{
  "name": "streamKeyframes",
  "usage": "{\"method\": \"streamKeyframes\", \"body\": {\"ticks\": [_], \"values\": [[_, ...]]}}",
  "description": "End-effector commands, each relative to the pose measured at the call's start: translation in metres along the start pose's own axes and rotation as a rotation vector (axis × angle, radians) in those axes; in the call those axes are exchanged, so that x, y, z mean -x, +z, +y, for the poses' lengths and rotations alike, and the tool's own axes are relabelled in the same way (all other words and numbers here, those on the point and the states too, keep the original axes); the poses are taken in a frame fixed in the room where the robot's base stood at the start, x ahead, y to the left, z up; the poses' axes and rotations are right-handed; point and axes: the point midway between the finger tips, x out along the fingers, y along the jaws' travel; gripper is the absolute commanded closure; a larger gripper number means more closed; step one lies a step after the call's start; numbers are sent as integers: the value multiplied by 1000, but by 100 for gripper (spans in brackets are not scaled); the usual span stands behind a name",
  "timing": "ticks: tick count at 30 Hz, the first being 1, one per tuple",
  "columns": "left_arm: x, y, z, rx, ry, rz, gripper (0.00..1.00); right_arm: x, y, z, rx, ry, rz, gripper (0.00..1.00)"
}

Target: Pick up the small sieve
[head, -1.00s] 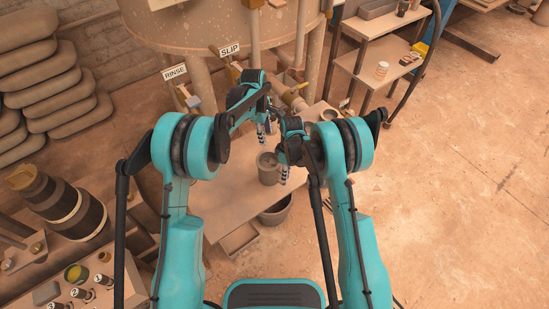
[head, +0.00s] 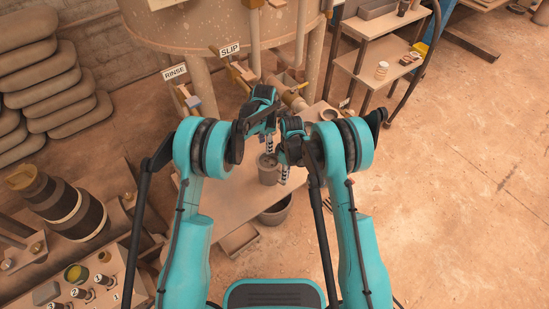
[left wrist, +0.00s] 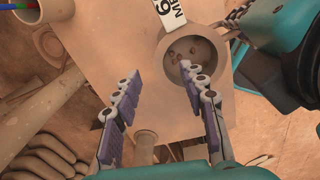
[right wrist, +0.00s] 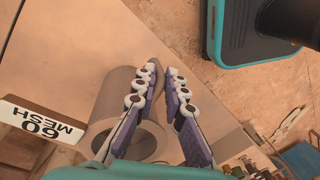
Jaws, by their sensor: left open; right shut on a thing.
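The small sieve (head: 268,172) is a brown-grey cup standing on the low table. In the left wrist view I look into its round opening (left wrist: 174,68), where small dark holes show at the bottom. A white "60 MESH" tag (right wrist: 42,122) sits at its side. My right gripper (head: 287,174) is shut on a part at the sieve's side; its fingers (right wrist: 163,72) hide the exact contact in the right wrist view. My left gripper (head: 268,148) is open and empty, just above and behind the sieve; its spread fingers (left wrist: 162,78) reach toward the rim without clear contact.
The low table (head: 222,200) has bare room left of the sieve. A dark bucket (head: 275,214) stands under its front edge. A large tank (head: 215,30) with "RINSE" (head: 175,72) and "SLIP" (head: 230,50) signs rises behind. A shelf rack (head: 380,50) stands at the back right.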

Motion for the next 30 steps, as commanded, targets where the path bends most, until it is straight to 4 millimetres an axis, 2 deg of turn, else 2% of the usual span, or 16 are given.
{"method": "streamKeyframes", "body": {"ticks": [11, 19, 20, 24, 25, 30], "values": [[-48, -4, 4, 0, 0, 0, 58, 0, 0, 0, 0, 0, 0, 100], [-53, -4, 4, -1, 0, 0, 58, 0, 0, 0, 0, 0, 0, 100], [-53, -4, 4, -1, 0, 0, 60, 0, 0, 0, 0, 0, 0, 100], [-53, -4, 4, -1, 0, 0, 97, 0, 0, 0, 0, 0, 0, 100], [-53, -4, 4, -1, 0, 0, 100, 0, 0, 0, 0, 0, 0, 100], [-52, -4, 4, -1, 0, 0, 100, 0, 0, 0, 0, 0, 0, 100]]}}
